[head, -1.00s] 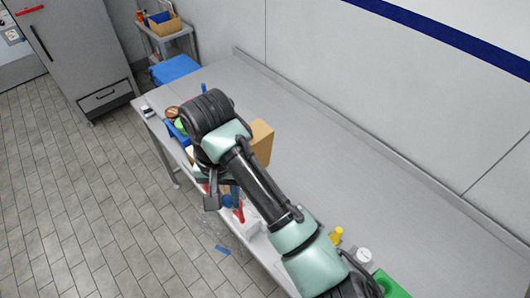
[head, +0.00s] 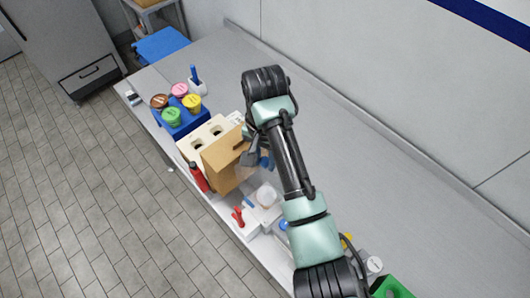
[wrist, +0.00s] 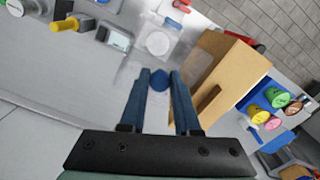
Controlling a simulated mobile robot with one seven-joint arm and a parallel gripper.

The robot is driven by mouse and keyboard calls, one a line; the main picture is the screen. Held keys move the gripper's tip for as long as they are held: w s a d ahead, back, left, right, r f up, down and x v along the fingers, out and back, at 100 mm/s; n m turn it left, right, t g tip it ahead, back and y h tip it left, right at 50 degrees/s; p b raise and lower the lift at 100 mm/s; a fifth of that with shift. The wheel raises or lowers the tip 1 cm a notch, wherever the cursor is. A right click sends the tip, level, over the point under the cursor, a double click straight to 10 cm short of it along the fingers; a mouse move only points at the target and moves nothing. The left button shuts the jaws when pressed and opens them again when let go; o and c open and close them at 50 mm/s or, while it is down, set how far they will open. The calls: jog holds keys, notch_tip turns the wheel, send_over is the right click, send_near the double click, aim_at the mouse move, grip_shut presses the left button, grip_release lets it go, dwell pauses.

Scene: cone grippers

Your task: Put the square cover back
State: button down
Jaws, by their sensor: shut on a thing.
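My gripper (wrist: 158,84) is shut on a blue knob (wrist: 158,81), which sits between its fingertips in the wrist view. The knob appears to belong to the clear cover, whose faint, see-through outline is hard to make out; its square shape is not clear. In the head view my gripper (head: 256,160) is beside the brown box (head: 222,168), partly hidden by my arm, with the blue knob (head: 266,162) near its tips. A white container with a round top (head: 265,196) stands nearer the table's front edge; it shows beyond my fingertips in the wrist view (wrist: 158,42).
The brown box stands close beside my gripper. A red bottle (head: 198,177), a cream holder (head: 207,135) and a blue rack of colored lids (head: 185,121) are left of it. Red-handled clips (head: 238,216) lie by the front edge. The table's back right is clear.

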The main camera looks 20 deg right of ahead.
jog(key=f, duration=0.2)
jog(key=shift+s+d+f, duration=0.1)
jog(key=shift+d+f, duration=0.15)
jog(key=shift+f, duration=0.1)
jog(key=shift+s+f+b, duration=0.15)
jog(key=shift+f+b, duration=0.6)
jog(key=shift+b, duration=0.35)
notch_tip(320, 180, down, 4)
jog(key=b, duration=0.4)
jog(key=shift+r, duration=0.15)
jog(key=shift+f+b, duration=0.6)
jog(key=shift+b, duration=0.1)
jog(key=shift+f, duration=0.6)
jog(key=c, duration=0.5)
grip_release()
jog(key=shift+c, duration=0.2)
